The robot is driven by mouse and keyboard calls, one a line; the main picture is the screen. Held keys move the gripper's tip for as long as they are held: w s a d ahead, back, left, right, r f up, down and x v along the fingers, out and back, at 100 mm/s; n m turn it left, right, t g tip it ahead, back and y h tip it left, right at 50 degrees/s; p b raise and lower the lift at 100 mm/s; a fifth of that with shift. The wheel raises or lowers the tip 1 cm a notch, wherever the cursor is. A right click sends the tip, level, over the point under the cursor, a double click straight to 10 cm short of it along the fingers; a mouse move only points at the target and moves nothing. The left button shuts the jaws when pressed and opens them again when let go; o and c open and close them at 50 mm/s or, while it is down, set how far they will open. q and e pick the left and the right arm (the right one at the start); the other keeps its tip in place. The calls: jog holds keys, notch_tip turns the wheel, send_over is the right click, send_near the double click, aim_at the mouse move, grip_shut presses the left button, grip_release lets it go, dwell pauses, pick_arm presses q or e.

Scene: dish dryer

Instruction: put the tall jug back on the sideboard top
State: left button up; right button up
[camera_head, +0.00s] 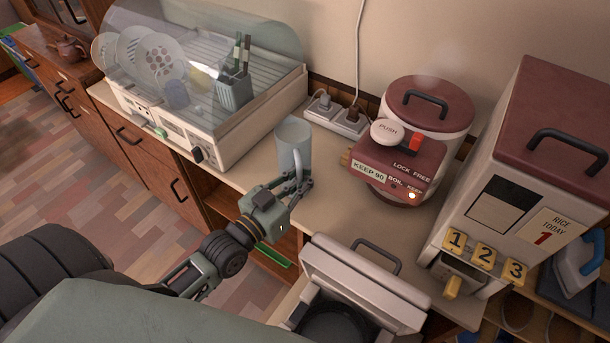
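The tall jug (292,138) is pale blue-grey and upright near the middle of the head view, with its handle towards me. My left gripper (296,182) comes in from the lower left and has its fingers around the lower part of the handle, apparently shut on it. The fingers partly hide the jug's lower end, and I cannot tell whether its base touches the surface. The jug appears over the beige sideboard top (325,190), close to its front edge. My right gripper is not in view.
A dish dryer (238,135) with plates and a clear cover stands left of the jug. A red-and-white air pot (425,105), a power strip (338,118) and a rice dispenser (515,195) stand right and behind. An open-lidded appliance (365,280) is in front. Some bare top lies right of the jug.

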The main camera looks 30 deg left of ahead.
pick_arm(q)
jog(key=o, duration=0.6)
jog(key=shift+o, duration=0.2)
jog(key=shift+s+r, duration=0.1)
jog(key=b+v, duration=0.1)
jog(key=v, duration=1)
jog(key=shift+s+b, duration=0.35)
jog(key=shift+s, duration=0.05)
